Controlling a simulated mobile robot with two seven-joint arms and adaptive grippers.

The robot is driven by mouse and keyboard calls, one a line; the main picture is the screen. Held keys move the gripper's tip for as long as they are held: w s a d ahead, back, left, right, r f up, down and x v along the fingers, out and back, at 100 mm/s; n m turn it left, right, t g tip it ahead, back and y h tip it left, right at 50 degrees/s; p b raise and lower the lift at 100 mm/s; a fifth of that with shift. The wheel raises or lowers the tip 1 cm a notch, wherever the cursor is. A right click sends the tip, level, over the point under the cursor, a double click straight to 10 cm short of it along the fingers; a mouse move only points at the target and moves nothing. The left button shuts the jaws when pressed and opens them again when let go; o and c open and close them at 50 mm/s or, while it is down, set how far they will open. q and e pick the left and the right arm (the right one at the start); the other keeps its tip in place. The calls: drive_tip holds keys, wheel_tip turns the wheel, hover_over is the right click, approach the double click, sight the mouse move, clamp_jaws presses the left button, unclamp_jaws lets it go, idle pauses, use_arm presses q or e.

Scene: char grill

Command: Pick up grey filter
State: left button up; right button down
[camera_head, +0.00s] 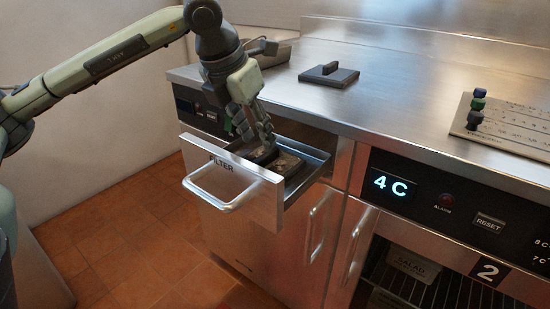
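An open drawer labelled FILTER (235,182) sticks out from the steel counter. A dark grey filter block (286,166) lies inside it, with part hidden behind my gripper. My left gripper (258,138) points down into the drawer over the block's left part. Its two fingers look spread apart, and I cannot tell whether they touch the block. A second dark grey piece, a flat plate with a raised handle (328,74), lies on the countertop behind the drawer. My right gripper does not show.
The steel countertop (400,95) is mostly clear around the flat plate. A panel with several coloured knobs (512,124) lies at the right. A metal container (270,55) stands at the back left. Below are cabinet doors and a display reading 4C (391,186).

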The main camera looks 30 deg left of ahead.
sight(265, 155)
use_arm(q)
drive_tip(key=x, duration=0.5)
drive_tip(key=shift+w+f, duration=0.2)
drive_tip(key=shift+f, duration=0.1)
clamp_jaws()
